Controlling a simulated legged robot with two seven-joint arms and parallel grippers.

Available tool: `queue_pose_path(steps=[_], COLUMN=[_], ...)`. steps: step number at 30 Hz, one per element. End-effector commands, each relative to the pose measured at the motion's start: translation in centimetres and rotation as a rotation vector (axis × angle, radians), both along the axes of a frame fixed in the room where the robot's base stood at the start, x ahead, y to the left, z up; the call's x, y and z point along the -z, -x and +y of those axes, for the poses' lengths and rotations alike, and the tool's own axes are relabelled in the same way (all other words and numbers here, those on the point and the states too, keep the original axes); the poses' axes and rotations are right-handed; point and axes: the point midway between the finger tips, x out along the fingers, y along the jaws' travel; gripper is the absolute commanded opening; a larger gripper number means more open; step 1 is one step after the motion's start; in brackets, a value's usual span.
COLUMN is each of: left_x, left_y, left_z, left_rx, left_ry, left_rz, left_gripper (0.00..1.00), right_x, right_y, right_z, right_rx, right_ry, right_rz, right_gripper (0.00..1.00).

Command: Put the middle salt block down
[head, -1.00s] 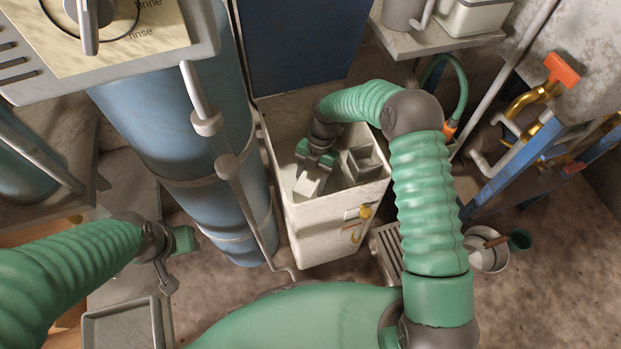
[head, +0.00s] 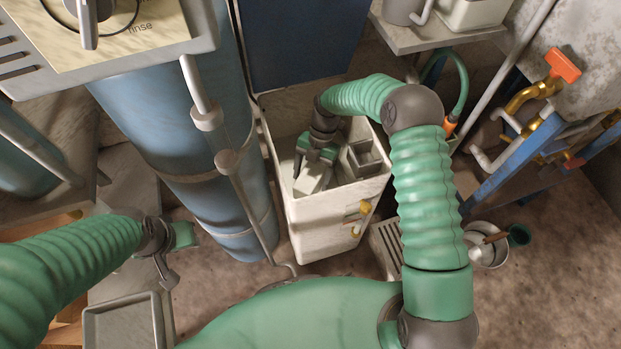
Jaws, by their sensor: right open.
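A pale salt block (head: 312,180) lies in the white bin (head: 320,216), low inside its near left part. I cannot tell whether it is the middle one, and no other block is clearly visible. My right gripper (head: 318,160) reaches down into the bin from above. Its green fingers are open at the block's upper end. I cannot tell whether they touch it. My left gripper (head: 180,238) is at the left, outside the bin, beside the blue cylinder; its opening is unclear.
A small grey open box (head: 365,158) stands inside the bin, right of my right gripper. A blue cylinder (head: 200,160) with a grey pipe stands left of the bin. A slotted grate (head: 388,248) and a small bucket (head: 486,246) are on the floor to the right.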

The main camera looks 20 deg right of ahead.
Motion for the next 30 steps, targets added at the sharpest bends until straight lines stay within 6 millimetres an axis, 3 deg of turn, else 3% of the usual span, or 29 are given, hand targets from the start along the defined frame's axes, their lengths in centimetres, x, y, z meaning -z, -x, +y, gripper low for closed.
queue_pose_path(steps=[1, 6, 12, 28, 30], left_x=[-1.1, -3.1, -4.3, -4.3, -5.1], left_y=[0.0, 0.0, 0.0, 0.0, 0.0], left_z=[0.0, 0.0, 0.0, 0.0, 0.0], left_rx=[0.000, 0.000, 0.000, 0.000, 0.000], left_ry=[0.000, 0.000, 0.000, 0.000, 0.000], left_rz=[0.000, 0.000, 0.000, 0.000, 0.000], left_gripper=[0.36, 0.36, 0.36, 0.36, 0.36], right_x=[-1.7, -6.0, -9.2, -9.7, -10.7], right_y=[-0.5, -1.7, -2.8, -3.0, -2.9], right_z=[-0.3, -1.5, -2.5, -2.7, -2.7], right_rx=[0.003, 0.002, 0.001, 0.000, 0.014], right_ry=[-0.001, 0.001, 0.001, 0.001, 0.011], right_rz=[-0.005, -0.005, -0.003, -0.001, -0.001], right_gripper=[0.74, 0.74, 0.74, 0.74, 0.74])
